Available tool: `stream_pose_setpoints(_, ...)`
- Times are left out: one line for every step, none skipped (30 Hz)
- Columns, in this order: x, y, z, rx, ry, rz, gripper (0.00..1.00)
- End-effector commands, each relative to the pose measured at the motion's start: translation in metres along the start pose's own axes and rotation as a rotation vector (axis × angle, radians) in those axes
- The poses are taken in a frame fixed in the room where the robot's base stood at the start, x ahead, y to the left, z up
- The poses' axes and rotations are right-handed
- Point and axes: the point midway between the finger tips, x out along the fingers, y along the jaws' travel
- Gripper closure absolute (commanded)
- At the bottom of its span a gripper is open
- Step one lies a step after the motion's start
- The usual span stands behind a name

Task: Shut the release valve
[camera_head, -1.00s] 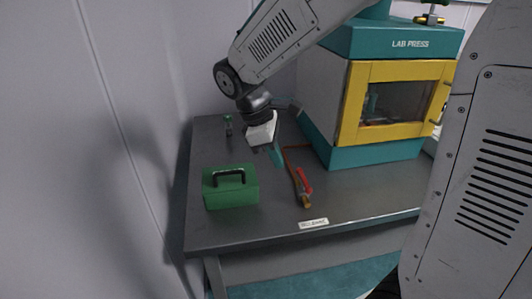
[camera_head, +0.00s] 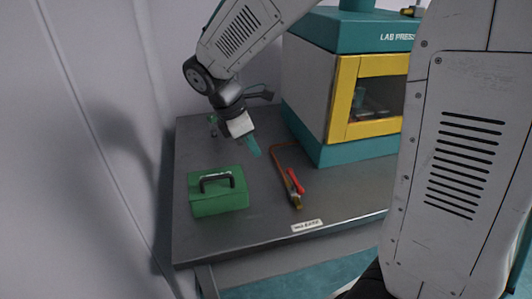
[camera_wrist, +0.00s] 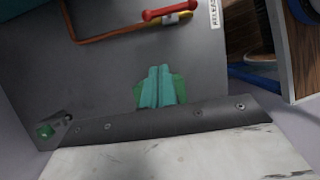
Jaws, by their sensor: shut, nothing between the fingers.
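The release valve (camera_head: 295,188) lies near the front of the grey bench, a brass body with a red lever on the end of a copper pipe. The red lever (camera_wrist: 168,10) runs roughly along the pipe in the wrist view, at the top edge. My gripper (camera_head: 255,150) is above the bench, behind and left of the valve, pointing down and apart from it. Its teal fingers (camera_wrist: 160,88) are together with nothing between them. A white label (camera_wrist: 214,13), partly cut off, sits beyond the valve; it also shows on the bench's front edge (camera_head: 307,226).
A green box (camera_head: 218,197) with a black handle stands at the bench's front left. The teal and grey lab press (camera_head: 308,100), with a yellow-framed door, stands on the right. A small green-topped item (camera_head: 213,121) is at the back left. Bare bench lies between box and valve.

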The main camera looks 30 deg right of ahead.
Motion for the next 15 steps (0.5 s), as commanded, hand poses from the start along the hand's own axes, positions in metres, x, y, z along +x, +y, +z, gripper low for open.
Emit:
stream_pose_setpoints(0.009, -0.001, 0.001, 0.001, -0.001, -0.004, 1.0)
stream_pose_setpoints(0.014, -0.001, 0.001, 0.001, -0.001, -0.004, 1.0)
stream_pose_setpoints(0.022, -0.001, 0.001, 0.001, -0.002, -0.005, 1.0)
stream_pose_setpoints(0.028, -0.001, 0.001, 0.001, -0.001, -0.005, 1.0)
stream_pose_setpoints(0.035, -0.001, 0.001, 0.001, -0.002, -0.006, 1.0)
stream_pose_setpoints(0.044, -0.001, 0.002, 0.001, -0.002, -0.007, 1.0)
stream_pose_setpoints(0.051, -0.001, 0.002, 0.002, -0.002, -0.006, 1.0)
stream_pose_setpoints(0.057, -0.001, 0.002, 0.002, -0.002, -0.006, 1.0)
stream_pose_setpoints(0.066, -0.001, 0.002, 0.002, -0.001, -0.006, 1.0)
stream_pose_setpoints(0.073, -0.001, 0.002, 0.003, -0.002, -0.007, 1.0)
stream_pose_setpoints(0.079, -0.001, 0.002, 0.003, -0.001, -0.006, 1.0)
stream_pose_setpoints(0.087, -0.001, 0.002, 0.003, -0.002, -0.006, 1.0)
stream_pose_setpoints(0.092, -0.001, 0.002, 0.002, -0.001, -0.006, 1.0)
stream_pose_setpoints(0.092, 0.0, 0.009, 0.006, 0.0, -0.003, 1.0)
stream_pose_setpoints(0.094, 0.0, 0.016, 0.009, 0.001, -0.003, 1.0)
